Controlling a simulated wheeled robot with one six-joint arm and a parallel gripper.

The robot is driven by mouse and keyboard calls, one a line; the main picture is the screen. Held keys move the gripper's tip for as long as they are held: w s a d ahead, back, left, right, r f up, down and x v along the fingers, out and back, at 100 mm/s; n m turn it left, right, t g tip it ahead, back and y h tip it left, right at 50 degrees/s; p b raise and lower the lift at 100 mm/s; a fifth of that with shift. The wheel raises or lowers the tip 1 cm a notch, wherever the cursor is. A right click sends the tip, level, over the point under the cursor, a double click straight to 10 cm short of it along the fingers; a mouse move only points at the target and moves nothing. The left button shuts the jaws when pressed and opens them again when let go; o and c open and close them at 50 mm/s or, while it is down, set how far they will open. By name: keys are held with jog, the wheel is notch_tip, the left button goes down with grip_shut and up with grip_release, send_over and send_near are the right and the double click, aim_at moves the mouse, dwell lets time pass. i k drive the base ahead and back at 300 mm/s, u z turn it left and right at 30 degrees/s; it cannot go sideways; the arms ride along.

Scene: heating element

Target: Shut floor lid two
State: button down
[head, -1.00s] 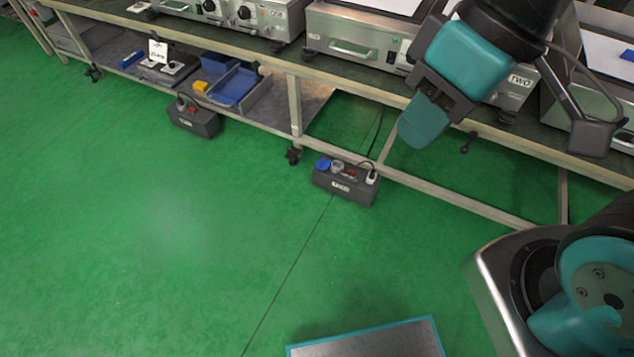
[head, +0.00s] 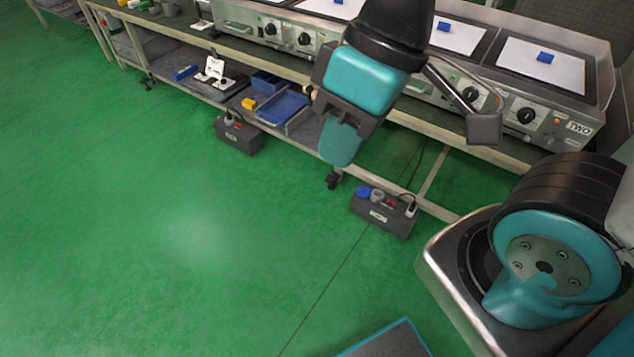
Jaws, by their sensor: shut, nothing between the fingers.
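A dark grey floor socket box (head: 383,213) stands on the green floor under the bench's front edge. It has a blue round lid, a grey round socket part, a red switch and a plug with a cable on top. The label on its front is too small to read surely, and I cannot tell which lids are open. A second, similar box (head: 238,136) stands farther left. My gripper (head: 341,145), with teal fingers pointing down, is shut and empty. In the picture it is up and left of the nearer box, apart from it.
The bench (head: 440,125) carries several heating plates with blue blocks on white sheets; one is marked TWO (head: 578,128). Its lower shelf holds blue trays (head: 283,108). A teal-edged dark panel (head: 388,340) shows at the bottom. The floor at left is clear.

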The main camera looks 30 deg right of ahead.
aim_at(363, 192)
jog(key=u, duration=0.25)
jog(key=i, duration=1.5)
jog(key=z, duration=0.65)
